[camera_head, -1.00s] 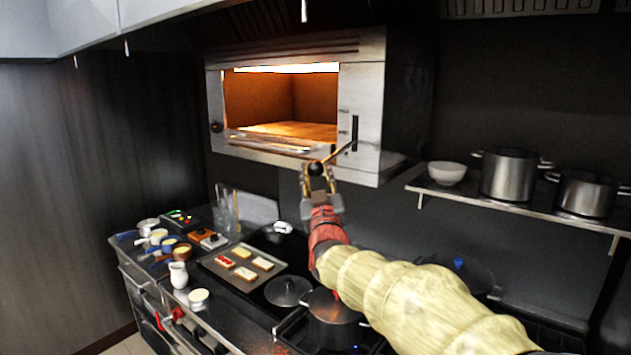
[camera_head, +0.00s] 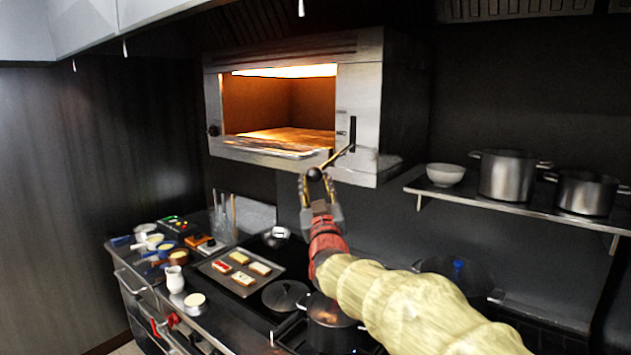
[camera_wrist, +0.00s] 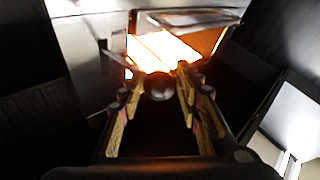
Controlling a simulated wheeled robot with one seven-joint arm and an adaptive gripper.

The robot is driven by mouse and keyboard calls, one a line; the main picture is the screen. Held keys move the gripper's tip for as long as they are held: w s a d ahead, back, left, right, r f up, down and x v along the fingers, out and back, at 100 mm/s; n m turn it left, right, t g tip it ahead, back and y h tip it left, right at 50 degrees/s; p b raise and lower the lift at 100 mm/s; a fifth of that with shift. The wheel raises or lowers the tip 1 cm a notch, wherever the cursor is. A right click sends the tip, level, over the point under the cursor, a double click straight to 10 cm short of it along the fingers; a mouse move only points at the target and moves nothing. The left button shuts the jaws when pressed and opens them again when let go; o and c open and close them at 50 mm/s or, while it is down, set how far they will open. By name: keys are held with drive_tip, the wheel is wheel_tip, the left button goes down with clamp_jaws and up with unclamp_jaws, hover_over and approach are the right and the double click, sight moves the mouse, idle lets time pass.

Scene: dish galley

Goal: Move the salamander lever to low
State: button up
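The salamander (camera_head: 360,100) is mounted on the wall, its chamber glowing orange. Its lever (camera_head: 338,159) is a thin rod that comes out of a dark vertical slot (camera_head: 352,134) on the right front panel. The rod slopes down and left to a black ball knob (camera_head: 314,174). My gripper (camera_head: 316,181) is just below the salamander's front edge, its fingers spread on either side of the knob. In the wrist view the knob (camera_wrist: 158,86) sits between the fingertips, with little room at each side. Firm contact cannot be made out. Slot markings are too small to read.
A shelf (camera_head: 480,204) with a white bowl (camera_head: 445,174) and steel pots (camera_head: 506,175) is at the right. Air left of my gripper is clear.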

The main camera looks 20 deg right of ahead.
drive_tip(key=shift+o, duration=1.2)
drive_tip(key=shift+w, duration=0.15)
drive_tip(key=shift+o, duration=0.7)
drive_tip(key=shift+r, duration=0.25)
drive_tip(key=shift+s, duration=0.2)
drive_tip(key=v, duration=1.2)
drive_tip(key=shift+w+f, duration=0.1)
drive_tip(key=shift+w, duration=0.05)
